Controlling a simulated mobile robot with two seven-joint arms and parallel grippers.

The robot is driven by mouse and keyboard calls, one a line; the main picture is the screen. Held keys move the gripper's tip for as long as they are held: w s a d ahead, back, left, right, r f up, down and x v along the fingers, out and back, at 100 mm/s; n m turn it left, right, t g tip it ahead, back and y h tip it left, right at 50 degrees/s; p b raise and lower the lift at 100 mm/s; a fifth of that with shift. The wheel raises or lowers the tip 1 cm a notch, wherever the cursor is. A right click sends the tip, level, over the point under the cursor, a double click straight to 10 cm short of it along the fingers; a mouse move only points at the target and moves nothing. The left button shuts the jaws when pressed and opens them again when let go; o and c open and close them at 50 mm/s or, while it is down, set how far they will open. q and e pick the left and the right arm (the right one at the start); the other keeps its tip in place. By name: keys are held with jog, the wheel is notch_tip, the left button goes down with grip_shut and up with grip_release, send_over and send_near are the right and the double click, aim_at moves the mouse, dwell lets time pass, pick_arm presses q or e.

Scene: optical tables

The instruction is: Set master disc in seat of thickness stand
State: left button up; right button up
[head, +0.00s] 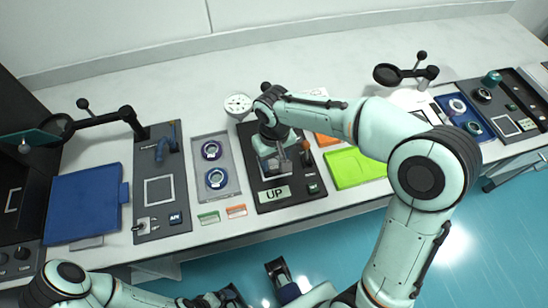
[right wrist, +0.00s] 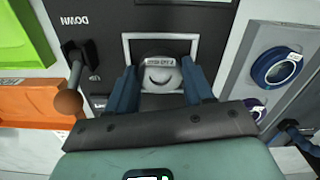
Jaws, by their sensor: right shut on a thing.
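My right gripper (head: 279,158) is low over this panel. In the right wrist view its two blue fingers (right wrist: 160,88) are shut on a pale grey labelled disc (right wrist: 159,73), probably the master disc. The disc is in front of a white square outline (right wrist: 128,44) on the panel. Its underside and the seat are hidden, so I cannot tell whether they touch. My left gripper (head: 228,297) is partly visible at the bottom edge; its jaws are unclear.
A grey tray (head: 227,160) with blue-ringed parts lies left of the panel. A lever with a brown knob (right wrist: 68,101) stands close beside my right gripper. A green tray (head: 352,169) and an orange one (head: 326,139) lie to the right. A round dial (head: 238,104) is behind.

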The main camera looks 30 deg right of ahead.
aim_at(274, 162)
jog(key=o, duration=1.2)
jog(key=shift+f, duration=0.1)
notch_tip(274, 162, up, 12)
jog(key=shift+r+p, duration=0.2)
jog(key=shift+p, duration=1.05)
